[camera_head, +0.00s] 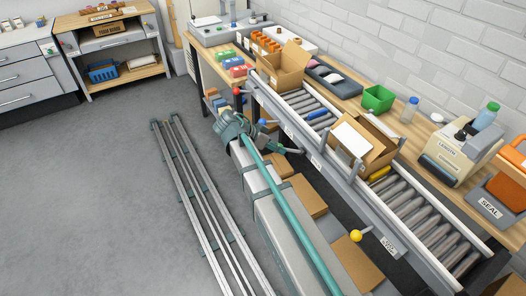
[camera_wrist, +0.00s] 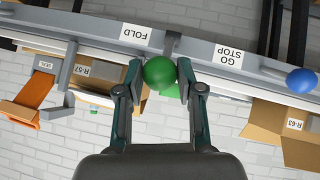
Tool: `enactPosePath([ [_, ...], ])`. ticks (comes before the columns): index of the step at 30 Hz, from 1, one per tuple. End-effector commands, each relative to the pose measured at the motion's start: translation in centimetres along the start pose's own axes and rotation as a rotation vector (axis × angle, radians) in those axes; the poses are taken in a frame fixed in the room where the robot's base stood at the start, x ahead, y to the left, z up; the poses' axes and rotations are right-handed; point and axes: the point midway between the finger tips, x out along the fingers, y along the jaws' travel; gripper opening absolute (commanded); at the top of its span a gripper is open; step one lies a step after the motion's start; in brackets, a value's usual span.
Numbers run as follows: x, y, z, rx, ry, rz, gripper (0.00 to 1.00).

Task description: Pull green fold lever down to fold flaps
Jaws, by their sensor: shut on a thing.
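The green ball knob of the fold lever (camera_wrist: 159,73) sits between the fingers of my gripper (camera_wrist: 160,80) in the wrist view. The fingers are shut on it from both sides. A FOLD label (camera_wrist: 143,36) is on the rail by the knob. In the head view my gripper (camera_head: 297,151) is at the near conveyor rail, and the green knob is not clearly visible there. An open carton (camera_head: 378,153) with raised flaps, one white inside, stands on the roller conveyor (camera_head: 410,205) just beyond the rail.
A blue knob (camera_wrist: 301,80) stands by the GO/STOP label (camera_wrist: 228,55). A red knob (camera_head: 237,91) and a yellow knob (camera_head: 356,236) also line the conveyor's near side. Another open carton (camera_head: 284,66) is farther up the conveyor. Open floor lies left of the rails (camera_head: 195,205).

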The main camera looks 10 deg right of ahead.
Motion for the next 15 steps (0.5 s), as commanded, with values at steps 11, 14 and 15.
enactPosePath([
  [11,1.4,-0.4,2.4,0.008,-0.018,0.01,0.0],
  [14,1.5,-0.4,2.6,0.008,-0.019,0.01,0.0],
  [15,1.5,-0.4,2.6,0.008,-0.019,0.01,0.0],
])
